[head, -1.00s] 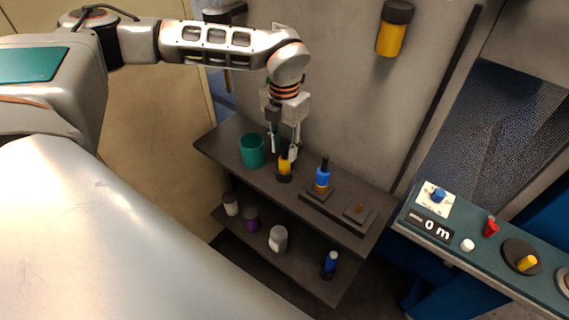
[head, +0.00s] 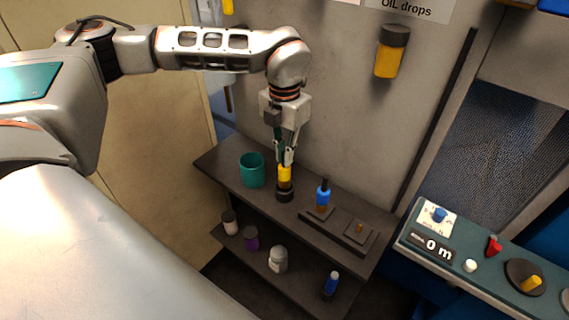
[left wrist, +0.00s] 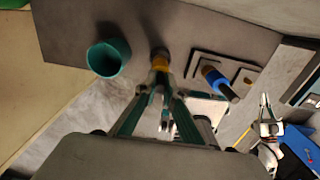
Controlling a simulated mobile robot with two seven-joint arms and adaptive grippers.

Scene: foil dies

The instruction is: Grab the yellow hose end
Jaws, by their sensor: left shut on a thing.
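The yellow hose end (head: 285,177) stands upright with its dark lower part (head: 285,195) at the shelf top. My left gripper (head: 286,160) points down from above and is shut on its upper part; the fingers hide its tip. I cannot tell whether its foot touches the shelf. In the left wrist view the yellow hose end (left wrist: 160,63) sits between the fingertips (left wrist: 158,82). Another gripper, apparently my right one (left wrist: 265,103), shows small at the right of the left wrist view. Its jaws are too small to read.
A green cup (head: 252,170) stands close left of the hose end. The lower shelf (head: 305,280) holds several small containers. A control panel (head: 450,250) is at the right.

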